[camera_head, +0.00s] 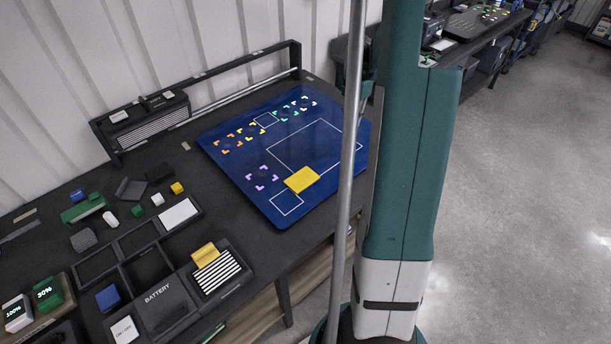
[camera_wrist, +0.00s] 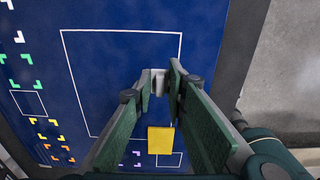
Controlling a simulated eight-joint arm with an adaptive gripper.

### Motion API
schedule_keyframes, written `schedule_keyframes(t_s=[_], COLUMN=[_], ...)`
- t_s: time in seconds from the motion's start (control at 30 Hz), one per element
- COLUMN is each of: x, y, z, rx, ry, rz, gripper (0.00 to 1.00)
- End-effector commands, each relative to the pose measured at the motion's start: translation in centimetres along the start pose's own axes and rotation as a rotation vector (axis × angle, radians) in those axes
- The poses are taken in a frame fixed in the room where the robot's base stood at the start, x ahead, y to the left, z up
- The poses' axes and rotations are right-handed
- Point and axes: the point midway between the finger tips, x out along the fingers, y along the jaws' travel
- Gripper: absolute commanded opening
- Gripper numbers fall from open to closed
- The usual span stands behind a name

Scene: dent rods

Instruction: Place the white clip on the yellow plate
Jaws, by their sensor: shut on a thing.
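The yellow plate (camera_head: 302,179) lies flat on the blue mat, at the lower edge of the large white outline. It also shows in the wrist view (camera_wrist: 160,140), near the bottom between my fingers. My gripper (camera_wrist: 160,82) is shut on the white clip (camera_wrist: 157,83), a small pale piece at the fingertips. In the wrist view the clip appears over the large white outline, above the yellow plate in the picture and apart from it. Its height over the mat is hard to tell. In the head view I cannot make out the clip.
The blue mat (camera_head: 240,166) has coloured corner marks and is otherwise clear around the plate. To the left, the dark table holds a compartment tray (camera_head: 120,244), a yellow block (camera_head: 205,254) on a striped panel and several small blocks. A rail runs along the back.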

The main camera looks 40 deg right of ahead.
Motion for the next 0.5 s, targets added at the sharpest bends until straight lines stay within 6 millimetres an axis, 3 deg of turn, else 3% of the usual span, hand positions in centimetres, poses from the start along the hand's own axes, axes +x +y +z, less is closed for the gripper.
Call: schedule_keyframes(t_s=[0.5], x=[-0.7], y=[1.1], z=[-15.5], rx=[0.009], ry=[0.000], rz=[0.003], gripper=[0.10])
